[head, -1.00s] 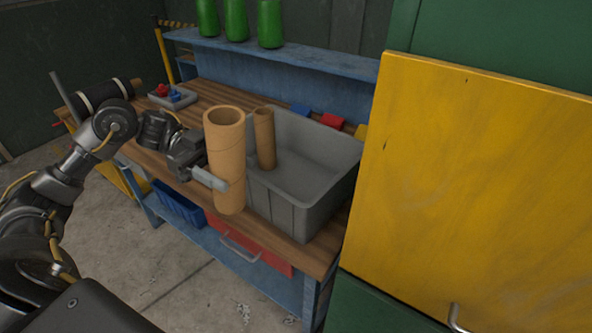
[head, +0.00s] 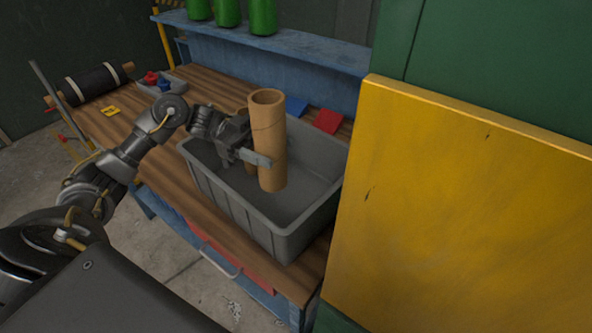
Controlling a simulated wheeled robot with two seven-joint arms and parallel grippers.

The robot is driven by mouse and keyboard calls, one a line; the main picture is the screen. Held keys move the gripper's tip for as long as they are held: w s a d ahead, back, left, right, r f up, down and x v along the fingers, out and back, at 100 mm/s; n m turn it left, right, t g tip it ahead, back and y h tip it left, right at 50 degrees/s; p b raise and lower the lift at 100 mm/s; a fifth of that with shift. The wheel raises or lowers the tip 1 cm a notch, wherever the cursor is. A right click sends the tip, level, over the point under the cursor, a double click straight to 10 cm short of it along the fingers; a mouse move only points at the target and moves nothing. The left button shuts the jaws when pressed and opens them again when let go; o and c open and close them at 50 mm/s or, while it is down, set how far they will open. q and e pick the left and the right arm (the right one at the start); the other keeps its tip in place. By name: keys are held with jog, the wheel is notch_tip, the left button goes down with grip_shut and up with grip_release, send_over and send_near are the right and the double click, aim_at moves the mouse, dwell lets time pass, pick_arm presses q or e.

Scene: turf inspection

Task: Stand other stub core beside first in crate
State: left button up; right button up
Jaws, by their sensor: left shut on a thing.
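My left gripper (head: 258,157) is shut on a wide brown cardboard core (head: 268,130). The core is upright, with its open top showing, over the inside of the grey crate (head: 240,205). I cannot tell whether its bottom end touches the crate floor. The first, thinner core is almost wholly hidden behind the held core and the gripper; only a tan sliver shows at their left. I cannot tell the gap between the two cores. My right gripper is out of view.
The crate stands on a wooden workbench (head: 172,160). A large yellow panel (head: 455,210) rises close at the right. Blue (head: 297,105) and red (head: 328,121) pieces lie behind the crate. Green bottles (head: 263,17) stand on the shelf. A dark roll (head: 95,85) lies at the far left.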

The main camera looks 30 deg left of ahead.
pick_arm(q)
jog(key=shift+w+d+f, duration=0.2)
jog(key=shift+w+d, duration=0.2)
jog(key=shift+w, duration=0.2)
jog(key=shift+w+d+f, duration=0.2)
jog(key=shift+w+d, duration=0.15)
jog(key=shift+w, duration=0.25)
jog(key=w+d+f, duration=0.2)
jog(key=w+f, duration=0.1)
jog(key=f, duration=0.6)
jog(key=shift+w, duration=0.35)
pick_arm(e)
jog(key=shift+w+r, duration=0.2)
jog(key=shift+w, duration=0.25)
pick_arm(q)
jog(key=shift+d+f, duration=0.1)
jog(key=shift+d, duration=0.05)
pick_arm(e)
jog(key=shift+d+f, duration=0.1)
pick_arm(q)
jog(key=shift+f+b, duration=0.6)
jog(key=shift+b, duration=0.1)
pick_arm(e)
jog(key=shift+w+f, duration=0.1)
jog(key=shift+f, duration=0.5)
pick_arm(q)
jog(key=o, duration=1.2)
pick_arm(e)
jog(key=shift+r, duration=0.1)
